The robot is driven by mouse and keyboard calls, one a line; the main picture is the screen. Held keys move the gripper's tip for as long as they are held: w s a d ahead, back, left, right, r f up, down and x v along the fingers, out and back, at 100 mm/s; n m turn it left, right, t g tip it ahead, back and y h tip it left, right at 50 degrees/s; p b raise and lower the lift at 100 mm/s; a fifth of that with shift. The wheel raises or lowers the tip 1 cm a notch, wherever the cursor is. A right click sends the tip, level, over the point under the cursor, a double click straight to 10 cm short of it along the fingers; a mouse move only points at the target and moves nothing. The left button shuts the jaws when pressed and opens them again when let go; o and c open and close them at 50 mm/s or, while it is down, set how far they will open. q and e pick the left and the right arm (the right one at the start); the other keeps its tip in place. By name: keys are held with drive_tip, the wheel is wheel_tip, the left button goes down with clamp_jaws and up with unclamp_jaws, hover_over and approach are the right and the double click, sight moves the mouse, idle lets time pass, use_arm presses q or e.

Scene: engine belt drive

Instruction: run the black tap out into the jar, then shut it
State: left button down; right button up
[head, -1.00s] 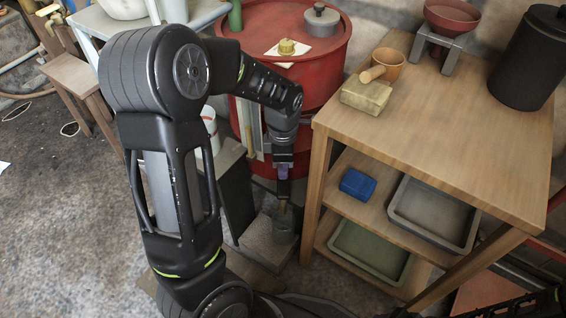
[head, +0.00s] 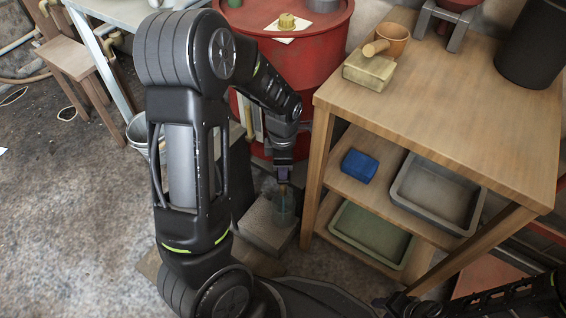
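I cannot make out a black tap; my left arm covers part of the scene. My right arm's dark end (head: 402,304) shows at the bottom edge, and its fingers are unclear.
A red drum (head: 318,50) stands behind the jar. The wooden shelf unit (head: 440,85) is close on the right, with a blue box (head: 359,166), a grey tray (head: 398,188) and a green tray (head: 342,238). A metal bucket (head: 136,136) stands left of my arm. The floor at left is open.

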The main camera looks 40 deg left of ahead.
use_arm(q)
drive_tip(key=shift+s+d+f, duration=0.2)
drive_tip(key=shift+s, duration=0.05)
drive_tip(key=shift+s+f, duration=0.1)
drive_tip(key=shift+f, duration=0.2)
use_arm(e)
drive_tip(key=shift+s+r, duration=0.15)
drive_tip(key=shift+r, duration=0.45)
use_arm(q)
drive_tip(key=shift+s+f, duration=0.15)
drive_tip(key=shift+s, duration=0.05)
idle(1.4)
